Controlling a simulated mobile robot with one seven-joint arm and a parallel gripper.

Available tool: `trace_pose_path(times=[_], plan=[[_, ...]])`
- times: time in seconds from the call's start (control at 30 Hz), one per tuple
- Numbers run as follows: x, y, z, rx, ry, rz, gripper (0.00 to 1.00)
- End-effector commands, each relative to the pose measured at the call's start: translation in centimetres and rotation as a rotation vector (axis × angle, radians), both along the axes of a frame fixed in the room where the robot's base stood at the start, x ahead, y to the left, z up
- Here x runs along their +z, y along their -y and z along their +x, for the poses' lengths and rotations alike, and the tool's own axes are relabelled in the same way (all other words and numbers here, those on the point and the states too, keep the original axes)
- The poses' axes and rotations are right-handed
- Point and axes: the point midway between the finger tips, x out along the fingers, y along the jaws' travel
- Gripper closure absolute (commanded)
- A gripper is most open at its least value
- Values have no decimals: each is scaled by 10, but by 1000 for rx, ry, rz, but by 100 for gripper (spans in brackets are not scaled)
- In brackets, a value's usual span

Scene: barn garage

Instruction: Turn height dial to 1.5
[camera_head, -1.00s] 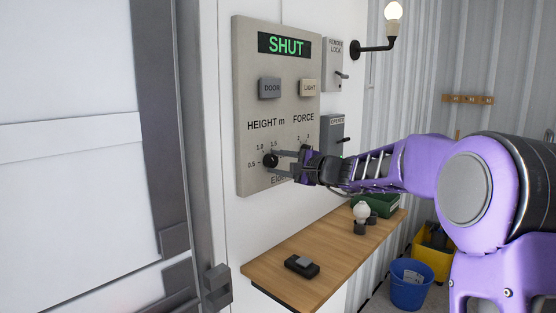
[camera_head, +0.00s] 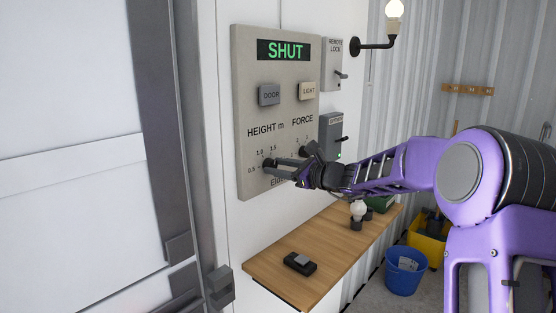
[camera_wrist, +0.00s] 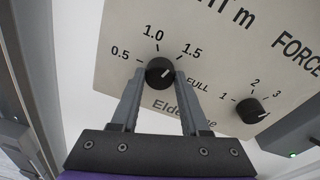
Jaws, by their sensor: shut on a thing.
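The black height dial (camera_wrist: 160,72) sits on the beige control panel (camera_wrist: 200,30), with marks 0.5, 1.0, 1.5 and FULL around it. In the wrist view my gripper (camera_wrist: 154,76) is shut on the dial, with one finger on each side of it. A short pale pointer mark on the dial seems to slant to the upper right, roughly toward 1.5; its exact reading is hard to tell. In the head view the height dial (camera_head: 269,164) is partly hidden by my fingers. The panel display (camera_head: 284,50) reads SHUT in green.
The force dial (camera_wrist: 250,110) is close to the right of my gripper. DOOR (camera_head: 269,95) and LIGHT (camera_head: 308,91) buttons are above. A wooden shelf (camera_head: 325,245) with a small black device (camera_head: 300,263) is below. A grey box with a lever (camera_head: 332,135) is at the right.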

Motion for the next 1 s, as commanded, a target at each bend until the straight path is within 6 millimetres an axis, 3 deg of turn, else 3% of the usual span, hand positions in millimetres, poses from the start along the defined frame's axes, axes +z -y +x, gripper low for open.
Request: trace_pose_path(times=[0.4,1.0], plan=[[-1,1,1,0,-168,129,100],[-1,1,0,0,-196,152,100]])
